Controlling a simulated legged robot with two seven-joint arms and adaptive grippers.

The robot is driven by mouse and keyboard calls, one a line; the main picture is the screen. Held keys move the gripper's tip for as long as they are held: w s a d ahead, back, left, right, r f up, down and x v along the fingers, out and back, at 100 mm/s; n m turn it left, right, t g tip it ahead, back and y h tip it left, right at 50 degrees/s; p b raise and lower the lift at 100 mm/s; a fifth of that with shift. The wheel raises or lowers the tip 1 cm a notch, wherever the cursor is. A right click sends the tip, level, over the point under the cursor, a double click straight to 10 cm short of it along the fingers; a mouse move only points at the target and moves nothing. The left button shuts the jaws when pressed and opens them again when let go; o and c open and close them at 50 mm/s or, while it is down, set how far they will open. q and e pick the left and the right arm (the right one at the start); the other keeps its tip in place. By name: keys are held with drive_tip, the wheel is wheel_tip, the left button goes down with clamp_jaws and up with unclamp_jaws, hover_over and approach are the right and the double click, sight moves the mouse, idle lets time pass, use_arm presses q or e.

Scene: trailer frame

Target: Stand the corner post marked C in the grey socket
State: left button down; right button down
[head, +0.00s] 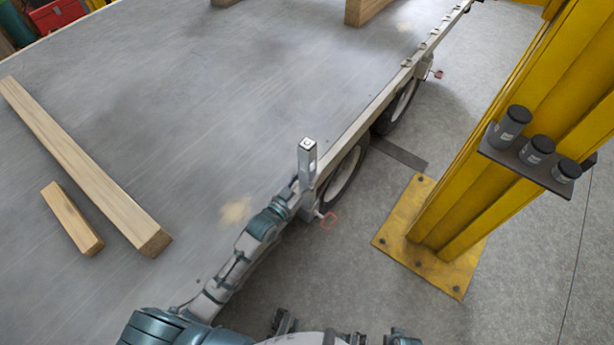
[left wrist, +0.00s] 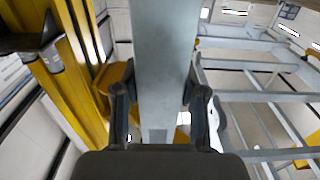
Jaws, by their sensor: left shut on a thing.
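A light grey square post (head: 307,160) stands nearly upright at the trailer's side edge. Its top has a dark mark on a pale face, too small to read. My left gripper (head: 301,188) is shut on it. In the left wrist view the post (left wrist: 166,60) runs between the two fingers (left wrist: 158,98). A grey bracket, seemingly the socket (head: 308,208), is on the trailer side just below the gripper. The arm partly covers it, and I cannot tell whether the post's foot is in it. My right gripper is not clearly seen.
The grey trailer deck (head: 190,110) holds a long timber (head: 85,165) and a short timber (head: 72,217). Wheels (head: 345,175) sit beside the edge. A yellow column (head: 520,130) with a shelf of dark canisters (head: 525,165) stands right, with open floor between.

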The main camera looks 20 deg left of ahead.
use_arm(q)
drive_tip(key=shift+r, duration=0.1)
drive_tip(key=c, duration=0.6)
unclamp_jaws()
